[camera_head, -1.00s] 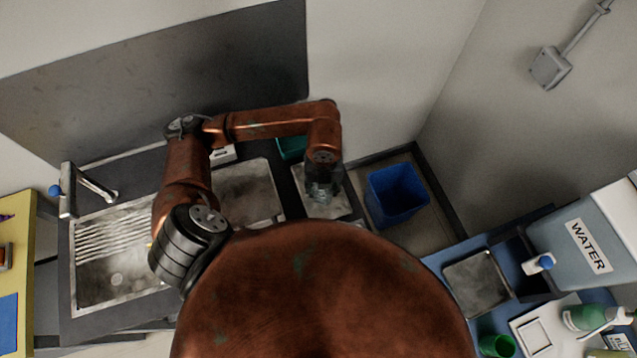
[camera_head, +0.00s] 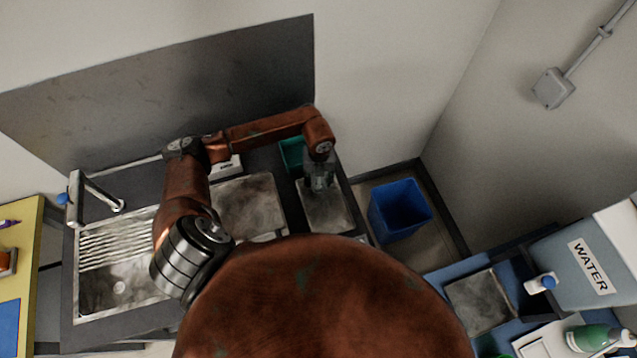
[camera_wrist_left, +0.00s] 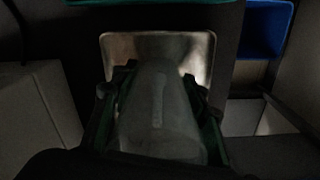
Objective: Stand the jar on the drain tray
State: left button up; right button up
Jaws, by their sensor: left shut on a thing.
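The jar looks roughly upright. The tray (camera_wrist_left: 207,48) shows behind the jar in that view, partly covered by it. I cannot tell whether the jar's base touches the tray. My right gripper is not in view.
A teal container (camera_head: 292,153) stands close behind the gripper. A blue bin (camera_head: 399,210) is right of the tray. The sink (camera_head: 120,288) with its tap is at left. A water dispenser (camera_head: 575,265) and another metal tray (camera_head: 482,302) are at right.

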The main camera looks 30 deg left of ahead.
aim_at(319, 179)
pick_arm(q)
jog(key=shift+s+f, duration=0.1)
jog(key=shift+f, duration=1.05)
jog(key=shift+d, duration=0.1)
jog(key=shift+f, duration=0.15)
jog(key=o, duration=1.3)
notch_tip(319, 179, up, 12)
jog(key=shift+r, duration=0.2)
jog(key=shift+f, duration=0.1)
